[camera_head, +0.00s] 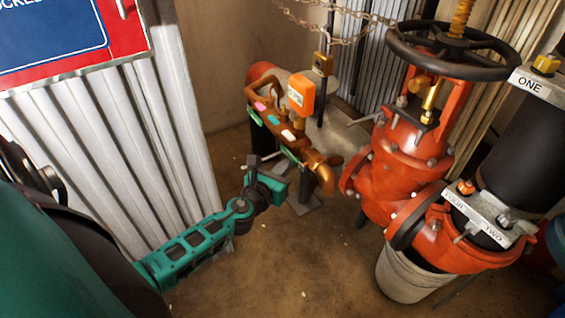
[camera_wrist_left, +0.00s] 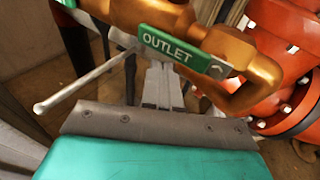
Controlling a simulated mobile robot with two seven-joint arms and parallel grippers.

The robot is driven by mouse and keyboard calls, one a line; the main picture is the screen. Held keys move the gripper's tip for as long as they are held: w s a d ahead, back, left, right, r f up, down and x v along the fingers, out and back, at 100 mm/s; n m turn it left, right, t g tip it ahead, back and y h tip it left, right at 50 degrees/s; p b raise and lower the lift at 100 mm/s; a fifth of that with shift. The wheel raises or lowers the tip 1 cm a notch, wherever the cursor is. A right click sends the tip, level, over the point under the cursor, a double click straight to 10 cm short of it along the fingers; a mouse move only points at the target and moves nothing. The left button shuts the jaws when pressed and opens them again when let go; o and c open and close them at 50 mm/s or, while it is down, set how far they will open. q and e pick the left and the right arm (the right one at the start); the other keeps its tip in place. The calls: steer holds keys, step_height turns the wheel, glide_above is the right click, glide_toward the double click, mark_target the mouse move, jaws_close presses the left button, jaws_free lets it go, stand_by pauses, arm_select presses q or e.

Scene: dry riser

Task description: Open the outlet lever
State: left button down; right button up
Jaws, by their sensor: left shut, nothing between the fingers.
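The outlet lever is a silver rod (camera_wrist_left: 85,80) sticking out to the left from a brass valve body (camera_wrist_left: 245,45). A green plate marked OUTLET (camera_wrist_left: 180,50) sits in front of the valve. In the head view the brass pipe assembly (camera_head: 318,162) stands mid-floor, with a green label (camera_head: 291,155) near its lower end. My left gripper (camera_head: 262,172) is at this lower end. In the left wrist view its fingers (camera_wrist_left: 160,82) are shut and empty, just below the OUTLET plate and right of the rod. Whether they touch the lever cannot be told. My right gripper is not in view.
A large red valve (camera_head: 405,160) with a black handwheel (camera_head: 455,48) stands close on the right, above a grey bucket (camera_head: 405,277). An orange box (camera_head: 302,93) tops the brass pipes. A corrugated panel (camera_head: 110,150) is at left. The front floor is clear.

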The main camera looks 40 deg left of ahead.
arm_select(q)
steer(key=s+a+b, duration=0.1)
steer(key=s+a, duration=0.1)
steer(key=s, duration=0.3)
steer(key=shift+s, duration=0.3)
steer(key=shift+a, duration=0.1)
